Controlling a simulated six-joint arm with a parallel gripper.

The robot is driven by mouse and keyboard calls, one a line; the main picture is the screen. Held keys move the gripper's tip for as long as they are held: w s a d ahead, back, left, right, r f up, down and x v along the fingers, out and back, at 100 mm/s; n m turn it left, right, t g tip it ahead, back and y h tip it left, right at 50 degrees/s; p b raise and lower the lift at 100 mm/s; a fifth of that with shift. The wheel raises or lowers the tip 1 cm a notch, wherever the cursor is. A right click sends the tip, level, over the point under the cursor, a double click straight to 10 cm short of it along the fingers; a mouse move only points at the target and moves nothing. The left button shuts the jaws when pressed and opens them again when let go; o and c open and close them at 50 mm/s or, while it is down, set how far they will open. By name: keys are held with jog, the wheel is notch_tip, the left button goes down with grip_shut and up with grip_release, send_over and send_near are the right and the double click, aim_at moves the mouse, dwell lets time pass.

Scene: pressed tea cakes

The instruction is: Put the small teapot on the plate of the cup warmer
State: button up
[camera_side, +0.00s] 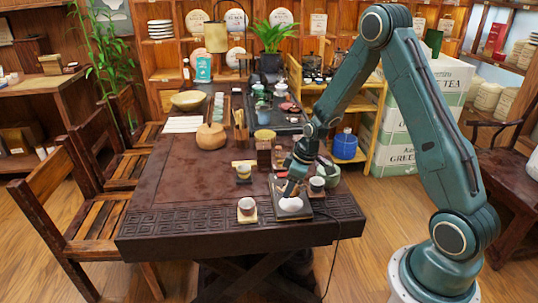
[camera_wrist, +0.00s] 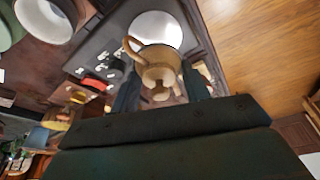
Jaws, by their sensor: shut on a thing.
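The small teapot (camera_wrist: 158,66) is tan, with a handle and a lid knob, in the wrist view. My gripper (camera_wrist: 160,92) is shut on it, with one dark finger on each side. The cup warmer shows a round white plate (camera_wrist: 155,27) just beyond the teapot, which covers part of it. In the side view the cup warmer (camera_side: 291,209) is a dark square block near the table's front right, its white plate (camera_side: 291,203) on top. My gripper (camera_side: 289,188) is close above its back part. I cannot make out the teapot there, nor tell whether it touches the plate.
A cup (camera_side: 247,205) on a coaster stands left of the warmer, and another cup (camera_side: 317,184) stands close on its right. A yellowish cup (camera_side: 243,171) is farther back. A round tan tea cake (camera_side: 210,136) lies farther left. The table's front left is clear.

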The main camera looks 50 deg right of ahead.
jog(key=shift+f, duration=1.75)
jog(key=shift+f, duration=0.15)
jog(key=o, duration=1)
jog(key=v, duration=1.2)
